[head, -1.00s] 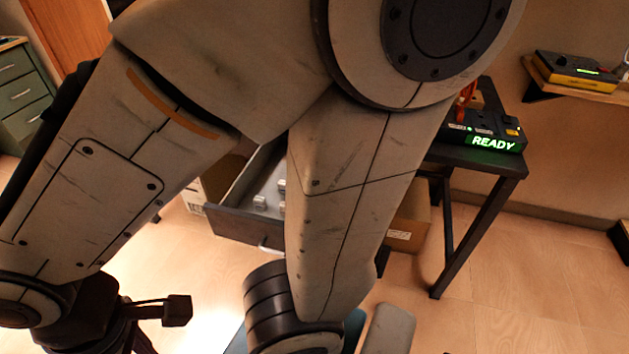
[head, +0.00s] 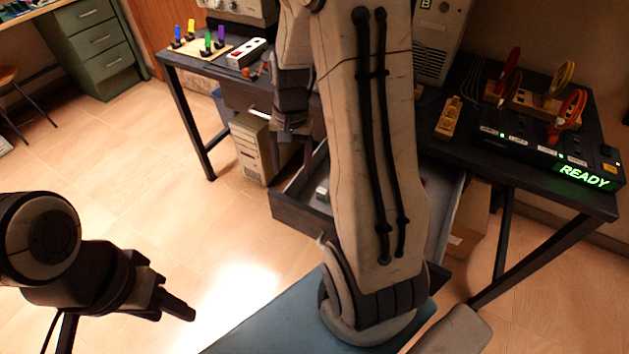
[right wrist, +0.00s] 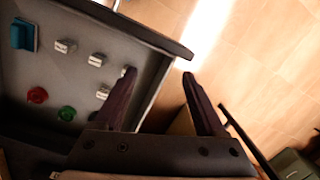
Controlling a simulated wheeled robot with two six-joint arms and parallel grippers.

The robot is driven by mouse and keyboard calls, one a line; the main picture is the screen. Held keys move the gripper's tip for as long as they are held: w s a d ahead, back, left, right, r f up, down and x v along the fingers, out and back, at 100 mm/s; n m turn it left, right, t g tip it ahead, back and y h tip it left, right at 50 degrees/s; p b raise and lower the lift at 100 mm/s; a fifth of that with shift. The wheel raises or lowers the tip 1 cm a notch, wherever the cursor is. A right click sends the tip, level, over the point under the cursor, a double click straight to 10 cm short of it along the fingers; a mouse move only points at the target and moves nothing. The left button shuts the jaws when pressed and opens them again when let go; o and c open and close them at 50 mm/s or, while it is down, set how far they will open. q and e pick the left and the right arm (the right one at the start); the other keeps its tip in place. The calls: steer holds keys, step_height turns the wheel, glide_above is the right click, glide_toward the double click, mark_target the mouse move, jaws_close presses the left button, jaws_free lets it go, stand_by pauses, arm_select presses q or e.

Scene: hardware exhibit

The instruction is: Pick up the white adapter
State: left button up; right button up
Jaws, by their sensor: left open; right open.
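Several small pale grey-white blocks lie in the open drawer (head: 300,214); one pale block (head: 322,191) shows there in the head view. The right wrist view shows pale blocks (right wrist: 65,46), (right wrist: 97,60) in a loose group; I cannot tell which is the white adapter. My right gripper (right wrist: 160,76) is open and empty. Its left finger overlaps the drawer and partly covers two blocks; its right finger is over the floor beyond the drawer's edge. In the head view my right arm hides much of the drawer. My left gripper (head: 172,300) is open and empty above the floor.
The drawer also holds a teal item (right wrist: 22,36), a red round piece (right wrist: 37,95) and a green one (right wrist: 66,113). A lit READY panel (head: 584,178) stands on the dark table. A beige computer case (head: 256,150) stands left of the drawer.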

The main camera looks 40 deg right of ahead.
steer(key=s+d+f+m, duration=0.15)
steer(key=d+m, duration=0.25)
steer(key=d, duration=0.4)
glide_above(322, 191)
steer(key=f, duration=0.5)
steer(key=shift+d+f, duration=0.3)
steer(key=shift+a+f, duration=0.15)
steer(key=shift+f, duration=2.85)
jaws_close()
